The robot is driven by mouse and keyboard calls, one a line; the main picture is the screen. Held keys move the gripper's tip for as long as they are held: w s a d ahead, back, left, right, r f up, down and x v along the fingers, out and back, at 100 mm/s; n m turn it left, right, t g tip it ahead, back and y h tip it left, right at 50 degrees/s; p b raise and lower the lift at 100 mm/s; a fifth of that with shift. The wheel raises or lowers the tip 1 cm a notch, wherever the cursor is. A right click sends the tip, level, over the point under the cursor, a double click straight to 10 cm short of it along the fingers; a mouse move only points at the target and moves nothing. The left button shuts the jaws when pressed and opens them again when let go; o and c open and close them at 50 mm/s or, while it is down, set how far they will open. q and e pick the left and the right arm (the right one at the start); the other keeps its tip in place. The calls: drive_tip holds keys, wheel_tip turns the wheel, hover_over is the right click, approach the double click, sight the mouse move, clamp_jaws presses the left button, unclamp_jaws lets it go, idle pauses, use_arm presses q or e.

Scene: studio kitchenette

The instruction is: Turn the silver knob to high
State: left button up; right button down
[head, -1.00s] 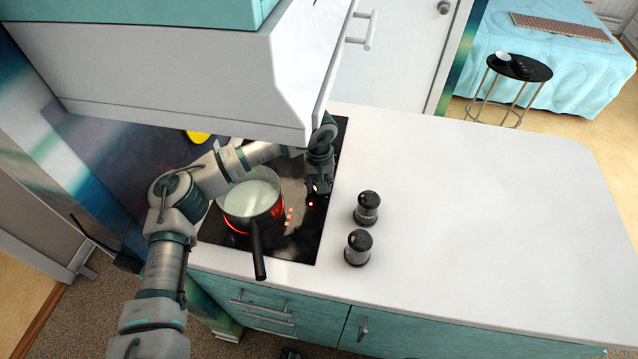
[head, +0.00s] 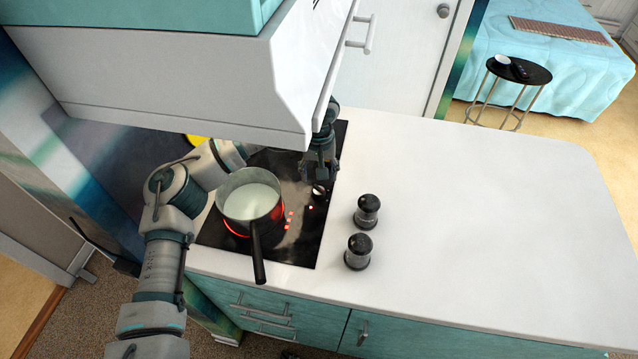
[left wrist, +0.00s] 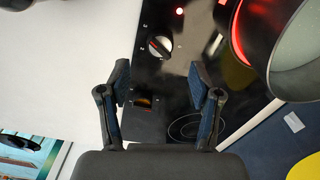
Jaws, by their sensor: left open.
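The silver knob (head: 318,190) sits on the black cooktop (head: 308,232), near its right edge. In the left wrist view the knob (left wrist: 160,47) is round, with a raised diagonal bar and a small red mark; its setting is too small to read. My left gripper (head: 321,173) is just behind the knob in the head view, below the hood's corner. In the left wrist view its fingers (left wrist: 160,76) are apart and empty, with the knob beyond the gap between their tips, not touched. My right gripper is in neither view.
A pot (head: 252,200) of white liquid stands on a red-glowing burner left of the knob, its handle towards the front. Two dark shakers (head: 367,209) (head: 358,251) stand right of the cooktop. The hood (head: 200,90) overhangs my arm. The white counter (head: 480,210) is clear further right.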

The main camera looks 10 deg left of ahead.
sight(319, 187)
use_arm(q)
drive_tip(key=shift+r, duration=2.8)
